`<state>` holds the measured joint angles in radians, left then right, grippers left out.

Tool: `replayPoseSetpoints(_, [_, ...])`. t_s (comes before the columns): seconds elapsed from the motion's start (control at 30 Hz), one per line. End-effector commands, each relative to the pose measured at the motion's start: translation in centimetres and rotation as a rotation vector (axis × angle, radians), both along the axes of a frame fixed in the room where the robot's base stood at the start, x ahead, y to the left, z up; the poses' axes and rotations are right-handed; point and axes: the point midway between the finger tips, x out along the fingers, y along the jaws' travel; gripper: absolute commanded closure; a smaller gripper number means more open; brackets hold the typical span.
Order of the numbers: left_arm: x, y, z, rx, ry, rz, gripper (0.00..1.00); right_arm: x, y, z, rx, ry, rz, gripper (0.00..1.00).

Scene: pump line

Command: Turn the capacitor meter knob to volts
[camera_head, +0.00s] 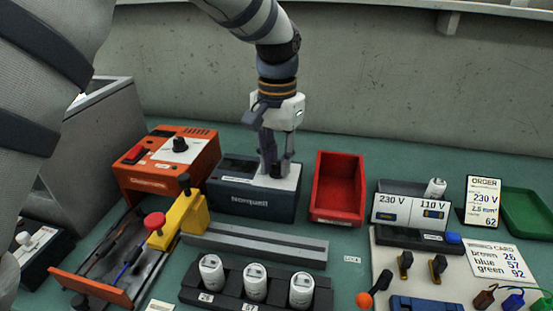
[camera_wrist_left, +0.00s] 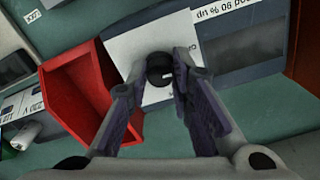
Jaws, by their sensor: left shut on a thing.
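The capacitor meter (camera_head: 250,203) is a dark blue-grey box with a light top panel and a dark display, near the back of the bench. My left gripper (camera_head: 273,172) reaches down from above onto the right part of its top. In the left wrist view its fingers are closed on either side of the round black knob (camera_wrist_left: 159,72), which has a small light mark. The knob is hidden behind the fingers in the head view. The panel's printed scale around the knob is too washed out or covered to read. My right gripper is not in view.
An orange device (camera_head: 168,165) with its own black knob stands left of the meter. A red bin (camera_head: 338,188) stands close on the right. A grey bar (camera_head: 255,248) and a black rack with several white cylinders (camera_head: 255,281) lie in front.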

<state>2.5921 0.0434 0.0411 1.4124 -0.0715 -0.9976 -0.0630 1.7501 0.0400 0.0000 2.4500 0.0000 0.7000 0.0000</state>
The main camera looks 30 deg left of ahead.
Motion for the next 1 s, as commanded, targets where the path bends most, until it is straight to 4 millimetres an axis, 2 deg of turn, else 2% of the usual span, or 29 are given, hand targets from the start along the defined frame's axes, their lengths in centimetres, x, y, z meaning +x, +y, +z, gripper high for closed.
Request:
replayPoseSetpoints(0.6, [0.0, 0.0, 0.1, 0.0, -0.001, -0.486, 1.0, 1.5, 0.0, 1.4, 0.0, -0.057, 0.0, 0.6])
replayPoseSetpoints(1.0, [0.0, 0.0, 0.0, 0.001, 0.0, -0.663, 1.0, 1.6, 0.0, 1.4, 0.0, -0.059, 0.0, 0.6])
